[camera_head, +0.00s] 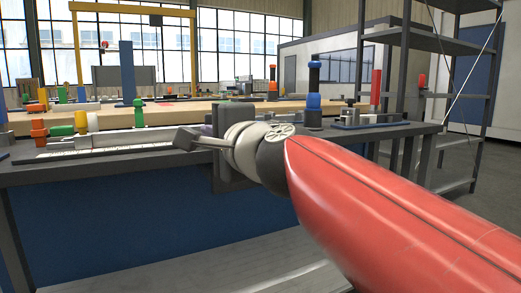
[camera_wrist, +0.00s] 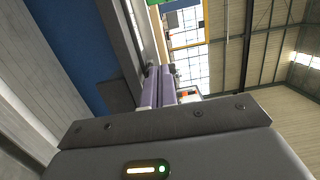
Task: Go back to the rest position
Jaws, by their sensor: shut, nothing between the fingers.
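My gripper (camera_head: 184,139) is at the end of my red arm, in the middle of the head view. It points left, in front of the near edge of the workbench (camera_head: 60,176). In the wrist view its two pale purple fingers (camera_wrist: 159,76) lie side by side, shut with nothing between them. The wrist view is tilted, with the bench front to the left of the fingers and windows beyond them. Part of the bench top is hidden behind my gripper and wrist.
A grey metal shelf (camera_head: 400,75) rises at the right. Floor shows open at the far right.

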